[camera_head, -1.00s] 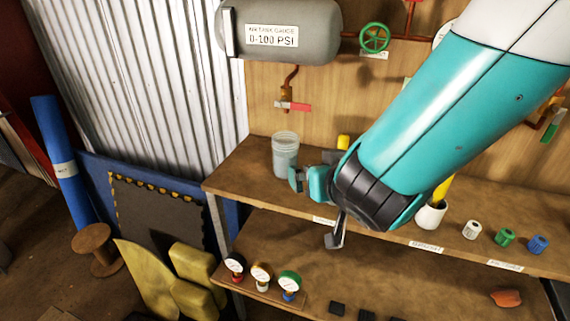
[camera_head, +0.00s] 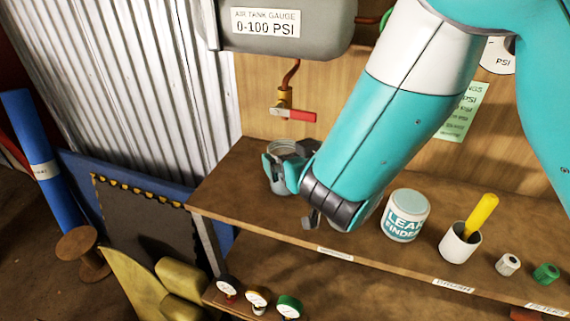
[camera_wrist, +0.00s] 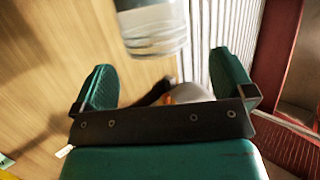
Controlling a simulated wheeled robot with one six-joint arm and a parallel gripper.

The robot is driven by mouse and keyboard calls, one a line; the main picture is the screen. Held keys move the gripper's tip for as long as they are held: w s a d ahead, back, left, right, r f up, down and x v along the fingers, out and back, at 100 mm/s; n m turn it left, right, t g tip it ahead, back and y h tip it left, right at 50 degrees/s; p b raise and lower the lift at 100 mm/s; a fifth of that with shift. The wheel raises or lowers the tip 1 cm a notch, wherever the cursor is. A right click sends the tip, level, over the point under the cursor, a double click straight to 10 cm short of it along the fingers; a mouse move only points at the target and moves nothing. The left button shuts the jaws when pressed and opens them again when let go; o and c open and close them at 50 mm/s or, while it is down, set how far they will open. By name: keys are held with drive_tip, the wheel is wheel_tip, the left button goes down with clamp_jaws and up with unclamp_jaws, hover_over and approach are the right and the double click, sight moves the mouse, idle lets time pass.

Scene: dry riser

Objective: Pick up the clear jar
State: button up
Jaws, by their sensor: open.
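The clear jar (camera_head: 279,184) stands on the upper wooden shelf at its left end, near the back panel. My gripper (camera_head: 284,168) is at the jar in the head view and partly covers it; the jar's rim and left lower side still show. In the wrist view the jar (camera_wrist: 151,28) appears at the top, cut off by the edge, with its threaded rim pointing down the picture. It lies past the tips of my open gripper (camera_wrist: 167,65), roughly between the lines of the two green fingers. Nothing is between the fingers.
A leak finder tub (camera_head: 405,216), a white cup (camera_head: 459,243) with a yellow-handled tool and small caps stand to the right. A red-handled valve (camera_head: 293,114) and grey tank (camera_head: 290,45) hang above. Gauges (camera_head: 288,306) sit on the lower shelf.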

sight(278, 144)
drive_tip(key=p+x, duration=0.3)
drive_tip(key=x, duration=0.1)
drive_tip(key=shift+w+d, duration=0.1)
drive_tip(key=shift+w, duration=0.2)
drive_tip(key=shift+w+f, duration=0.35)
drive_tip(key=shift+w, duration=0.1)
drive_tip(key=shift+a, duration=0.25)
drive_tip(key=c, duration=1.4)
drive_tip(key=shift+r, duration=0.1)
